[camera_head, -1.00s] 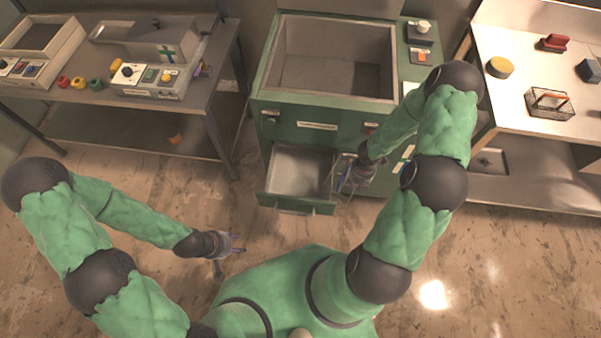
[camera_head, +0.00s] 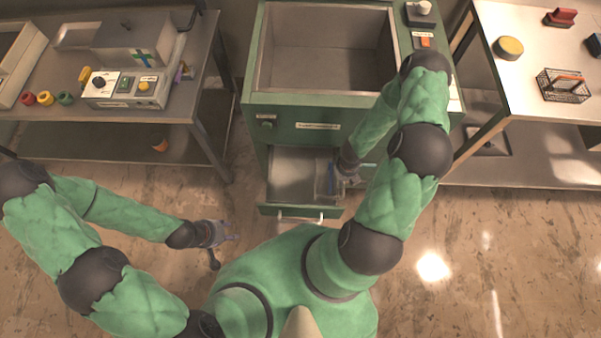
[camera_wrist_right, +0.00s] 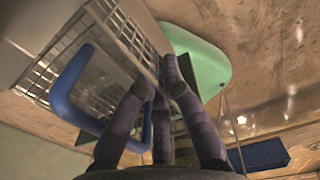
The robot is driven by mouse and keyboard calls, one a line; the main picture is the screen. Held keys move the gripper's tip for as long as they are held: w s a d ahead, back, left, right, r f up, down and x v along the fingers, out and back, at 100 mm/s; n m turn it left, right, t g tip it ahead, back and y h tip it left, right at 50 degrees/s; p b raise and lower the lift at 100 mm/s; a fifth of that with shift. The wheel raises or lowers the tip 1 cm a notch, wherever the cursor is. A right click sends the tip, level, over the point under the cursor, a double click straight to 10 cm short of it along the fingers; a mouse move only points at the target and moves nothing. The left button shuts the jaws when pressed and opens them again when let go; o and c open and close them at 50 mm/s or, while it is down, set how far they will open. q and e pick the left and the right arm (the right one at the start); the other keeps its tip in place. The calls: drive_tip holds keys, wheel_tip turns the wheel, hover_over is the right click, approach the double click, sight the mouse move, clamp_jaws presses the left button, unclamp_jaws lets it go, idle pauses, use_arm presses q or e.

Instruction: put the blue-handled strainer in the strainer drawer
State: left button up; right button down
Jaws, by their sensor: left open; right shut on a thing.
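The blue-handled strainer shows in the head view (camera_head: 325,178) as a small wire basket at the right side of the open strainer drawer (camera_head: 290,211). In the right wrist view its mesh and blue handle (camera_wrist_right: 68,92) are close up beside my fingers. My right gripper (camera_head: 341,183) is shut on the strainer; the exact grip point is partly hidden by the fingers, seen in the wrist view (camera_wrist_right: 160,80). I cannot tell whether the basket touches the drawer floor. My left gripper (camera_head: 228,237) is open and empty, out over the floor left of the drawer.
The green cabinet (camera_head: 300,118) has an open grey basin on top. The right table (camera_head: 510,80) holds an orange-handled wire basket (camera_head: 562,86), a yellow round item (camera_head: 509,47) and a red item (camera_head: 560,17). A left bench (camera_head: 180,108) carries a control box. The floor between is clear.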

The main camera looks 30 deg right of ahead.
sight(322, 175)
drive_tip(key=w+a+f, duration=0.1)
drive_tip(key=w, duration=0.1)
drive_tip(key=w+a+f, duration=0.1)
drive_tip(key=w+a, duration=0.1)
drive_tip(key=w+a+f+b, duration=0.1)
drive_tip(key=w+a, duration=0.1)
drive_tip(key=shift+a+f, duration=0.25)
drive_tip(key=shift+f, duration=0.1)
drive_tip(key=w+a+f, duration=0.1)
drive_tip(key=w+a+f+b, duration=0.1)
drive_tip(key=f, duration=0.1)
drive_tip(key=w+a+f, duration=0.1)
drive_tip(key=shift+w+f, duration=0.1)
drive_tip(key=shift+f, duration=0.25)
drive_tip(key=shift+w+a+f+b, duration=0.45)
drive_tip(key=shift+w+f, duration=0.05)
drive_tip(key=shift+f, duration=0.25)
wheel_tip(322, 175, down, 3)
drive_tip(key=shift+w+f+b, duration=0.1)
drive_tip(key=shift+b, duration=0.35)
drive_tip(key=c, duration=1.8)
unclamp_jaws()
drive_tip(key=shift+f, duration=0.15)
drive_tip(key=o, duration=0.4)
